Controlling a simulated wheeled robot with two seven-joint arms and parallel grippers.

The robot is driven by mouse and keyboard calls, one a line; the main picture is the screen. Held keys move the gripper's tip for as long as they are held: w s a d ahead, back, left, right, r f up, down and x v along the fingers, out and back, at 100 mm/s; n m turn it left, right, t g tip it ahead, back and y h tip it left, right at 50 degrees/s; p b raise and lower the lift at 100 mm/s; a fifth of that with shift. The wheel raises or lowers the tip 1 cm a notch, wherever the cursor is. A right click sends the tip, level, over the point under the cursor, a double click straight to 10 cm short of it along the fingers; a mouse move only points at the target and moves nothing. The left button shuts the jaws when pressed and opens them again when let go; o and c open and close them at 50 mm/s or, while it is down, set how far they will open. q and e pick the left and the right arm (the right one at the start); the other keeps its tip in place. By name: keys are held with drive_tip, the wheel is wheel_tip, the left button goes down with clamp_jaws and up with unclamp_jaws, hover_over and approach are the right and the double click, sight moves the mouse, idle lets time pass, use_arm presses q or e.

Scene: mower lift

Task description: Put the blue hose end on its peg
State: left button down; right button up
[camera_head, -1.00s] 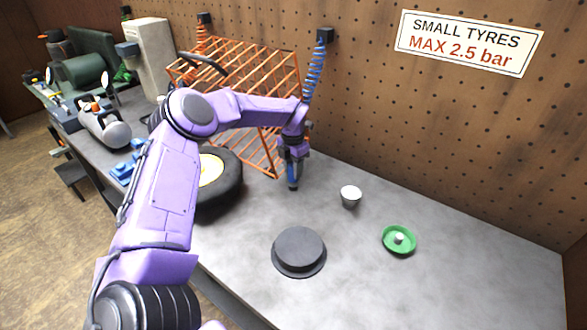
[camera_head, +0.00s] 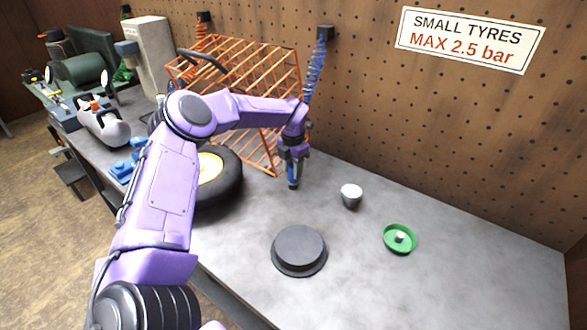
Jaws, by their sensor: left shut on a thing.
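A coiled blue hose (camera_head: 314,72) hangs from a dark bracket on the pegboard and runs down behind my left wrist. My left gripper (camera_head: 293,183) points down over the bench, right of the orange cage. It is shut on the blue hose end (camera_head: 292,170), of which only a small blue part shows between the fingers. The tip is close above the bench; I cannot tell whether it touches. I cannot make out the peg for the blue hose. My right gripper is not in view.
A black round disc (camera_head: 299,248), a white cup (camera_head: 351,195) and a green dish (camera_head: 400,240) stand on the bench. The bench's right end is clear.

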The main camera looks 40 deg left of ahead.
sight(292, 166)
use_arm(q)
drive_tip(key=shift+f, duration=0.2)
drive_tip(key=c, duration=1)
unclamp_jaws()
drive_tip(key=shift+r, duration=0.15)
wheel_tip(292, 166, up, 11)
drive_tip(key=p, duration=0.7)
drive_tip(key=shift+s+p, duration=0.1)
drive_tip(key=shift+p, duration=0.25)
